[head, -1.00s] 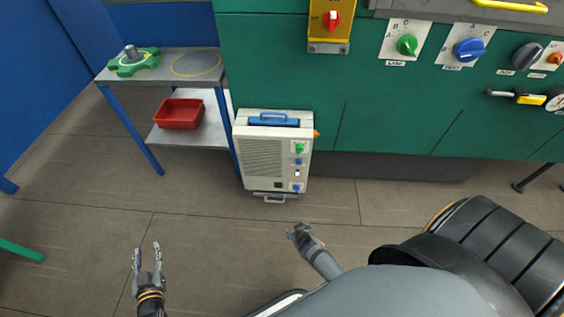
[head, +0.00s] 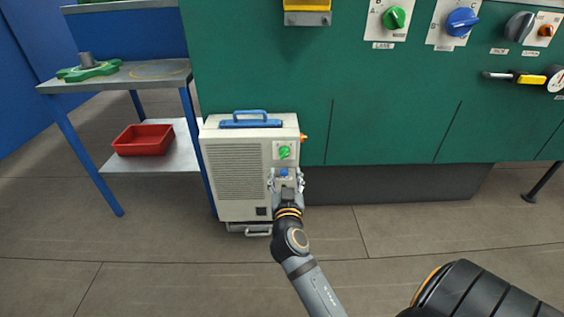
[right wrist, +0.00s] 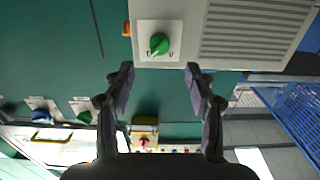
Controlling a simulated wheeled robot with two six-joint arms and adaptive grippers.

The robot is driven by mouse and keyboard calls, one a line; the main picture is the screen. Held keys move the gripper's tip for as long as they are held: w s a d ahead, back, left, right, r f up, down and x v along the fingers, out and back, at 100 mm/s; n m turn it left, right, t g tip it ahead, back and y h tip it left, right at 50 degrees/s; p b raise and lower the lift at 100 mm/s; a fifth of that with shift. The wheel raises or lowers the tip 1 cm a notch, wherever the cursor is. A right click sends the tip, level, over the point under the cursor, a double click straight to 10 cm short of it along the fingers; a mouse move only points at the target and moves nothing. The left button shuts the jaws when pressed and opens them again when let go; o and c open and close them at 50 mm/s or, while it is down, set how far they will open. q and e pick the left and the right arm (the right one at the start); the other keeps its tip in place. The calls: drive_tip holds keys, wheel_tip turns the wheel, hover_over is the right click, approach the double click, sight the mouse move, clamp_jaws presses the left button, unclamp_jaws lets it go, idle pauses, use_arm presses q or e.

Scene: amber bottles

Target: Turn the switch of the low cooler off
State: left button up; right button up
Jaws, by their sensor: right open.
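The low cooler (head: 240,196) is a pale box with a grille and a blue top handle, standing on the floor before the green cabinet. Its green rotary switch (head: 284,152) sits on a white plate at the upper right of its front. My right gripper (head: 286,172) is open in front of the cooler, just below the switch in the head view, with a blue knob showing between its fingers. In the right wrist view the green switch (right wrist: 159,43) lies beyond the two spread fingertips, apart from them. Its white pointer slants down-left there. My left gripper is out of view.
An orange part (head: 303,138) sticks out of the cooler's right side. A metal side table (head: 120,80) with a red bin (head: 143,139) on its lower shelf stands at left. Larger knobs, including a green one (head: 394,18), are on the cabinet.

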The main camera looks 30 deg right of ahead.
sight(284, 157)
drive_tip(key=b+x, duration=0.1)
drive_tip(key=x, duration=0.8)
drive_tip(key=shift+b, duration=0.3)
drive_tip(key=c, duration=1.1)
drive_tip(key=shift+c, duration=0.2)
